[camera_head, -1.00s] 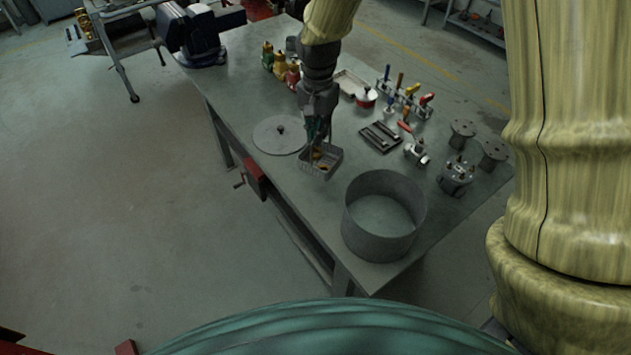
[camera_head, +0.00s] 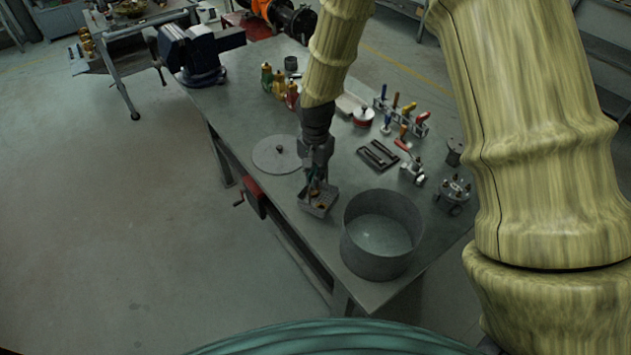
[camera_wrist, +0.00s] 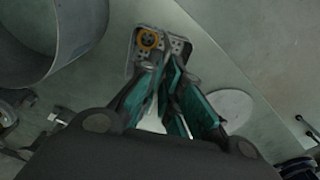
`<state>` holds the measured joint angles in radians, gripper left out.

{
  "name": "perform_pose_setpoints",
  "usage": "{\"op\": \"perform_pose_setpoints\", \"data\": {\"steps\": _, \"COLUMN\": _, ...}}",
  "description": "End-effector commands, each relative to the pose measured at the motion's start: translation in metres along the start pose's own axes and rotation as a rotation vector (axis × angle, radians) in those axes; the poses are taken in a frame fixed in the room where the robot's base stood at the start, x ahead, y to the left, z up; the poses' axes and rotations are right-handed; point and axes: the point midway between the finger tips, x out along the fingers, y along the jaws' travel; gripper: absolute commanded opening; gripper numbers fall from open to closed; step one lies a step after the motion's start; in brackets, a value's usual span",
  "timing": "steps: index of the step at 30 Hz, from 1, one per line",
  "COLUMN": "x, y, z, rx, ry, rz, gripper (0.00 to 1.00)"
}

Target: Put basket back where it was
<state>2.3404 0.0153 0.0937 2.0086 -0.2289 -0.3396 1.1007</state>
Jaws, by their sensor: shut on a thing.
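The basket (camera_head: 318,202) is a small grey perforated tray with a few brass-coloured parts in it. It is at the front part of the workbench, left of the large round grey tub. It also shows in the wrist view (camera_wrist: 176,45), with an orange ring inside. My gripper (camera_head: 314,186) points down at the basket and is shut on it. In the wrist view the green-padded fingers (camera_wrist: 165,88) reach the basket's near side. I cannot tell whether the basket's bottom touches the bench.
The round tub (camera_head: 382,236) stands close to the basket's right. A flat round lid (camera_head: 277,155) lies to its left. A black tray (camera_head: 378,155), a tool rack (camera_head: 402,113) and a valve part (camera_head: 412,170) stand further back. Bare bench (camera_head: 345,175) lies behind the basket.

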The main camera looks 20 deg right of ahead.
Motion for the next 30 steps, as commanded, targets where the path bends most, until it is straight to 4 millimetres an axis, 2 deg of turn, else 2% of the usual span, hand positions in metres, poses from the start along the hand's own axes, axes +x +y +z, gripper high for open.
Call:
{"op": "perform_pose_setpoints", "data": {"steps": 9, "x": 0.028, "y": 0.000, "z": 0.000, "rx": 0.000, "ry": -0.001, "rz": 0.001, "gripper": 0.00}}
{"op": "perform_pose_setpoints", "data": {"steps": 23, "x": 0.035, "y": 0.000, "z": 0.000, "rx": 0.000, "ry": 0.000, "rz": 0.000, "gripper": 0.00}}
{"op": "perform_pose_setpoints", "data": {"steps": 27, "x": 0.035, "y": 0.000, "z": 0.000, "rx": -0.001, "ry": 0.000, "rz": 0.000, "gripper": 0.27}}
{"op": "perform_pose_setpoints", "data": {"steps": 30, "x": 0.035, "y": 0.000, "z": 0.000, "rx": 0.000, "ry": 0.000, "rz": 0.000, "gripper": 0.28}}
